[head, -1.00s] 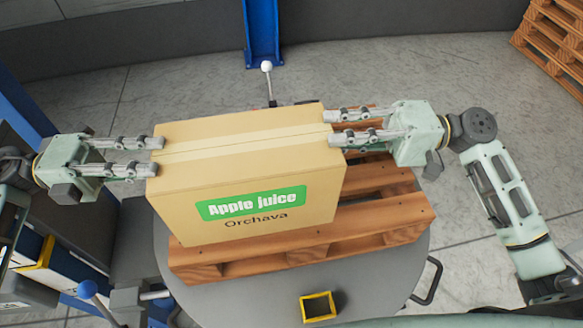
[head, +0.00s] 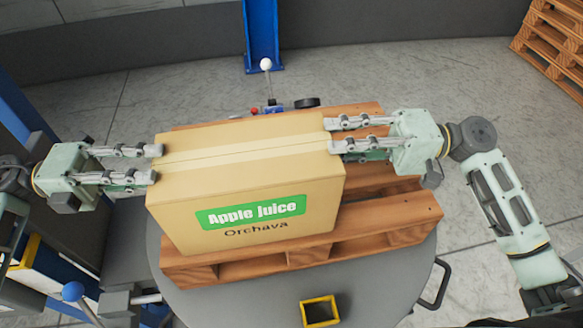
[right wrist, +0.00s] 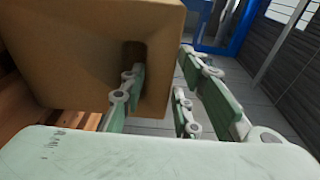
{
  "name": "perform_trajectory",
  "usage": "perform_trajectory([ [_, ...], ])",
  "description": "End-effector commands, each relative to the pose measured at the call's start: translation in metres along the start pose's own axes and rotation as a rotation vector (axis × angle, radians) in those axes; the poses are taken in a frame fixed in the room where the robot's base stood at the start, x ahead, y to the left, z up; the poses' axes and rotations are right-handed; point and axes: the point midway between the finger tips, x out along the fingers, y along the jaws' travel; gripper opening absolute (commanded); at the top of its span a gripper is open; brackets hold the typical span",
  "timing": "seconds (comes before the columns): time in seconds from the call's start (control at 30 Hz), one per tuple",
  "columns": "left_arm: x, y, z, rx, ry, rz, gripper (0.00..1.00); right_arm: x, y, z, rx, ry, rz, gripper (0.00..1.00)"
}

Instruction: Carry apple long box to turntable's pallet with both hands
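The apple long box (head: 230,180), a tan carton with a green "Apple juice" label, is between my two grippers, over the wooden pallet (head: 390,237) on the round grey turntable (head: 255,308). It covers the pallet's left and middle; whether it rests on the boards is unclear. My left gripper (head: 158,164) has its fingers spread, tips at the box's left end. My right gripper (head: 330,135) has spread fingers at the right end. In the right wrist view, one finger (right wrist: 130,85) reaches a dark handle hole in the box (right wrist: 75,45); the other fingers stand apart outside.
A yellow-rimmed square socket (head: 320,311) is on the turntable's near side. A dark handle (head: 437,285) sticks out at its right. A white-knobbed lever (head: 266,66) and a blue post (head: 261,35) stand behind. Stacked pallets (head: 553,45) are at the far right.

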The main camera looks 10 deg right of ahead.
Motion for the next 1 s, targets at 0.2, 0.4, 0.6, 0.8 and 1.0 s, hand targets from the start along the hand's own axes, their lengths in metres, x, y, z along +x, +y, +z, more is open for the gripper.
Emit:
perform_trajectory([
  [0.2,0.0006,-0.0005,-0.0001,0.000,0.001,-0.001,0.42,0.0007,-0.0006,0.0009,0.000,-0.003,0.000,0.42],
  [0.4,0.0009,-0.0004,-0.0001,-0.001,0.001,-0.001,0.49,0.0010,-0.0006,0.0013,0.000,-0.004,-0.001,0.42],
  [0.6,0.0010,0.0001,-0.0002,-0.001,0.001,0.000,0.66,0.0011,-0.0006,0.0014,0.000,-0.005,-0.001,0.42],
  [0.8,0.0010,0.0004,-0.0002,-0.002,0.001,0.001,0.73,0.0012,-0.0005,0.0015,0.000,-0.005,-0.001,0.42],
  [1.0,0.0009,-0.0003,-0.0001,-0.001,0.001,0.001,0.73,0.0012,-0.0006,0.0015,0.000,-0.005,-0.001,0.42],
])
